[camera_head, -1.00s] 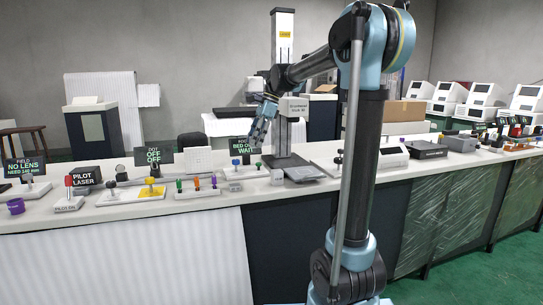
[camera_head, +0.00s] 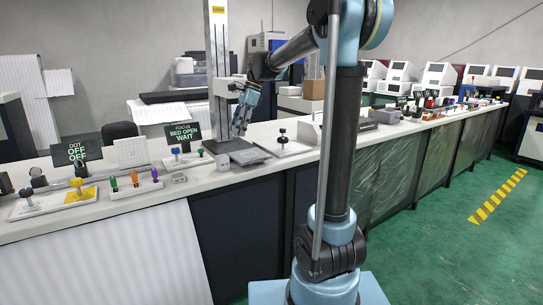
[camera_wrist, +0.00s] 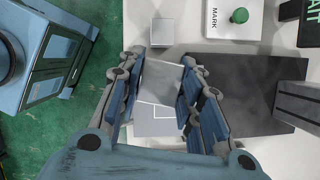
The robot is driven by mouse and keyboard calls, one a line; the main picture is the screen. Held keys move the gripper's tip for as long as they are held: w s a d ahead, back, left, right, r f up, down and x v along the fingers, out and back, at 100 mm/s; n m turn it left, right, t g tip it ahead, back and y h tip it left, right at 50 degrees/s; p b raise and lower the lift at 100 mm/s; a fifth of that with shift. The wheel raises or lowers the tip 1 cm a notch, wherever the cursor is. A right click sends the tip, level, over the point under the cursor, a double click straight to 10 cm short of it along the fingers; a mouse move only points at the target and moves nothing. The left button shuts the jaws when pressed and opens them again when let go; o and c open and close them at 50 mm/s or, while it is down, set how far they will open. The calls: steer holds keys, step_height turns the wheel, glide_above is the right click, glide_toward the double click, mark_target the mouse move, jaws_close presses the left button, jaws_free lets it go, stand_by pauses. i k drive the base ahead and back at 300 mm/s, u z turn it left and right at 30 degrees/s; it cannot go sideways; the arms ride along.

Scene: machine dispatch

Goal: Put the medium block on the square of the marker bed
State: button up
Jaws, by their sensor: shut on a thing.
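My gripper (camera_wrist: 162,72) is shut on a grey square block, the medium block (camera_wrist: 165,88), with a finger on each side of it. In the wrist view the block overlaps the light grey marker bed (camera_wrist: 143,128), where pale lines of a square show below the block. I cannot tell whether the block touches the bed. In the head view my gripper (camera_head: 239,130) is in front of the marker's column (camera_head: 220,80), above the bed (camera_head: 250,157); the held block is too small to make out there.
A dark base plate (camera_wrist: 235,85) lies right of the bed in the wrist view. Another silver block (camera_wrist: 163,32) and a MARK box with a green button (camera_wrist: 239,16) stand on the bench. A sign (camera_head: 183,135) reads BED OPEN WAIT. Green floor lies beyond the bench edge.

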mark_target(249, 154)
steer(key=z, duration=1.95)
steer(key=i, duration=0.75)
steer(key=u, duration=2.35)
